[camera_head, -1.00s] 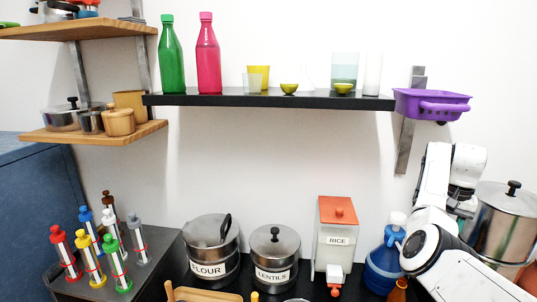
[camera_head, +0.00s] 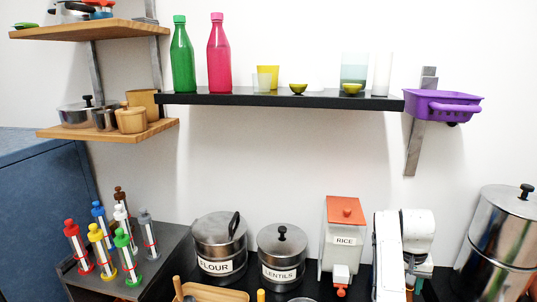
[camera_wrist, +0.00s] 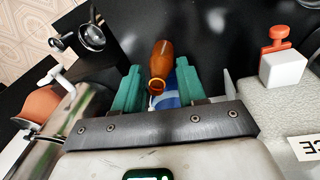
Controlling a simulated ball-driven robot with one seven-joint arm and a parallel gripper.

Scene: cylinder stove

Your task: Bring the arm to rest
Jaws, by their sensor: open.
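My arm (camera_head: 389,254) stands at the lower right of the head view, in front of the counter. My gripper (camera_wrist: 158,68) shows in the wrist view with its two teal fingers apart. An orange-brown bottle (camera_wrist: 162,62) and a blue object (camera_wrist: 169,97) show in the gap between the fingers; I cannot tell how deep they lie. Neither is visibly gripped. In the head view my arm hides most of what is behind it, and the fingertips are hard to make out there.
The rice dispenser (camera_head: 342,235) is close left of my arm; its white spout (camera_wrist: 284,69) shows in the wrist view. A tall steel pot (camera_head: 500,240) stands right. Flour (camera_head: 219,243) and lentils (camera_head: 282,251) pots stand left. A black shelf (camera_head: 280,99) and purple basket (camera_head: 443,106) are above.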

